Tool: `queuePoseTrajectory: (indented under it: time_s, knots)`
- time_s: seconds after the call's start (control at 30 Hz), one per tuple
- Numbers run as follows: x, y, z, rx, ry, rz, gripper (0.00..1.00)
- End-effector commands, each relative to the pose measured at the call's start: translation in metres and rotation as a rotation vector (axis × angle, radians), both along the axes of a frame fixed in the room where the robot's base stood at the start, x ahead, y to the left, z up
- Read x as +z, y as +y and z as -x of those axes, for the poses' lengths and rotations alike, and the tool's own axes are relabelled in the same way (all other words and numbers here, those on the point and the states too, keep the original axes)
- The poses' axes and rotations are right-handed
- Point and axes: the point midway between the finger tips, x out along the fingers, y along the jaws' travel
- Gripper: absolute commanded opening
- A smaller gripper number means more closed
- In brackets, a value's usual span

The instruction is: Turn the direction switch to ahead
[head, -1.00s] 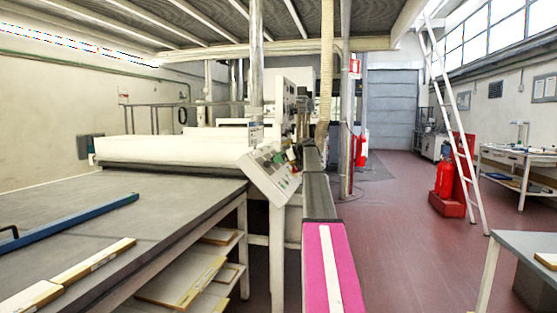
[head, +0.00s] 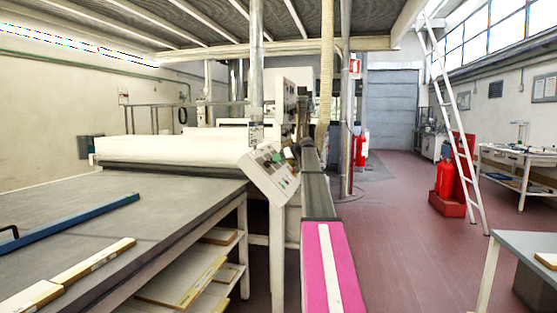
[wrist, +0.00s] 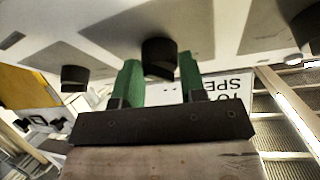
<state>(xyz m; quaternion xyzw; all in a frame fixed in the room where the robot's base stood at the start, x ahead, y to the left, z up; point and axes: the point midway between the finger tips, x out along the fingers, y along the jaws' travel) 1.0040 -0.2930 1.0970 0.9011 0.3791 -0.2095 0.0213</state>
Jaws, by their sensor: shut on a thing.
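In the wrist view, a black round knob (wrist: 158,48) sticks out from a pale panel, between the two green fingers of my gripper (wrist: 160,72). The fingers are closed about the knob, one on each side. No label tells which switch it is, and the setting it points to cannot be read.
Other black knobs sit on both sides, one at the left (wrist: 75,77). A sign (wrist: 235,88) with partial lettering lies behind the fingers. In the head view, a sloping console (head: 270,172) stands by the conveyor table (head: 150,205). The red floor (head: 400,240) is open at right.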

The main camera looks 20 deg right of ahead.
Motion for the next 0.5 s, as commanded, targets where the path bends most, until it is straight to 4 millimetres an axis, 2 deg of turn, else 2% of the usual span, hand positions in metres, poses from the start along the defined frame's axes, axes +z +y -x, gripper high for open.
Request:
queuePoseTrajectory:
  time_s: [0.5]
  knots:
    - [0.0024, 0.0032, 0.0023, -0.346, 0.285, -0.192, 0.14]
